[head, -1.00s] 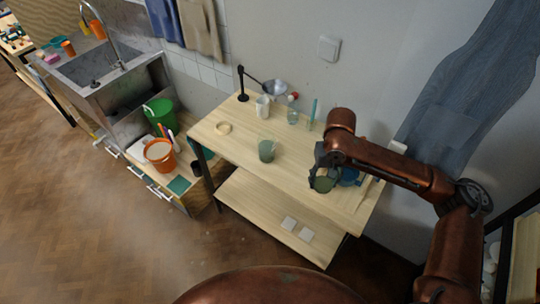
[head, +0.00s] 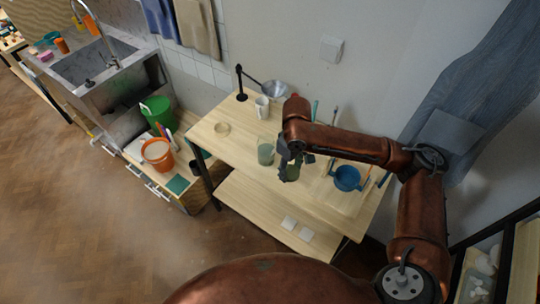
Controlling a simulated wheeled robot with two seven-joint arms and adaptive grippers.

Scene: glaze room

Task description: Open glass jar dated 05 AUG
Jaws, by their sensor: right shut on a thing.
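My right gripper (head: 290,160) is shut on a green glass jar (head: 291,173) over the front part of the wooden table. The fingers cover much of that jar, so I cannot tell whether it has a lid or whether it touches the table top. Another greenish glass jar (head: 265,153) stands upright on the table just left of the gripper, and it looks open at the top. A pale tan ring or lid (head: 222,128) lies flat at the table's left end. No date label is readable on either jar. My left gripper is not in view.
On the wooden table (head: 238,148), a white mug (head: 262,106) and a black stand with a metal bowl (head: 274,90) are at the back. A blue pot (head: 347,178) stands at the right. An orange bucket (head: 157,152) and a green bucket (head: 158,112) are left of the table.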

